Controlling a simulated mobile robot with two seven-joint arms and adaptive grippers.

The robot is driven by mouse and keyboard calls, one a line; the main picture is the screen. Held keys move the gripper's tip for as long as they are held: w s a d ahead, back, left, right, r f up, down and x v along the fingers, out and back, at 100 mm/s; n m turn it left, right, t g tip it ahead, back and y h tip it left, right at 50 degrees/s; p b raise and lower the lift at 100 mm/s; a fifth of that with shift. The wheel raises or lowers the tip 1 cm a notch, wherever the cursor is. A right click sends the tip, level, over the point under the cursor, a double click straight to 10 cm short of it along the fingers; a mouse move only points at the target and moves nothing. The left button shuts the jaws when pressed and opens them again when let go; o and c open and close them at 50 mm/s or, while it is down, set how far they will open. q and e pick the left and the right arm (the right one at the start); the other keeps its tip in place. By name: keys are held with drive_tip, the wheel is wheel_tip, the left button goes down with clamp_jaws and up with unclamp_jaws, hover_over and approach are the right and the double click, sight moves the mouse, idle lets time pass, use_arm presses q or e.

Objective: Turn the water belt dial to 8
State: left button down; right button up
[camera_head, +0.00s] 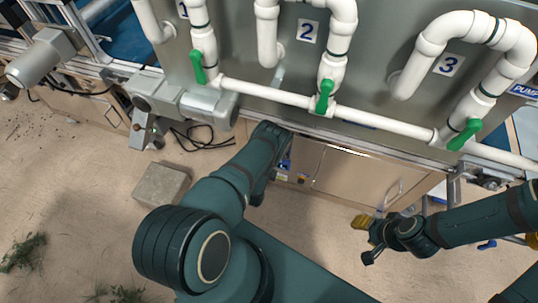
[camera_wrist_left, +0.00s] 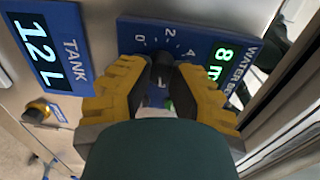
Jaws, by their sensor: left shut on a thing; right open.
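The water belt panel (camera_wrist_left: 128,28) is blue, with a printed scale of which 0, 2 and 4 show in the left wrist view. Its green display (camera_wrist_left: 220,60) shows an 8, with the rest of the line partly covered. The black dial (camera_wrist_left: 162,66) sits between the yellow fingertips of my left gripper (camera_wrist_left: 163,76), which is shut on it. The fingers hide the dial's pointer and the rest of the scale. In the head view, my left arm hides this gripper and the dial. My right gripper (camera_head: 368,239) is open and empty at the right, above the floor.
A blue tank panel (camera_wrist_left: 50,45) reads 12 L, with a yellow-and-black knob (camera_wrist_left: 39,110) below it. White pipes (camera_head: 265,95) with green valve handles (camera_head: 324,96) run along the grey wall. A grey block (camera_head: 160,187) lies on the floor.

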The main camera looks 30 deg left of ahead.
use_arm(q)
drive_tip(key=shift+w+d+r, duration=0.1)
drive_tip(key=shift+w+r, duration=0.15)
drive_tip(key=shift+w, duration=0.1)
drive_tip(key=c, duration=1)
unclamp_jaws()
drive_tip(key=shift+o, duration=1.3)
drive_tip(key=shift+f, duration=0.15)
drive_tip(key=shift+s, duration=0.1)
drive_tip(key=shift+s, duration=0.1)
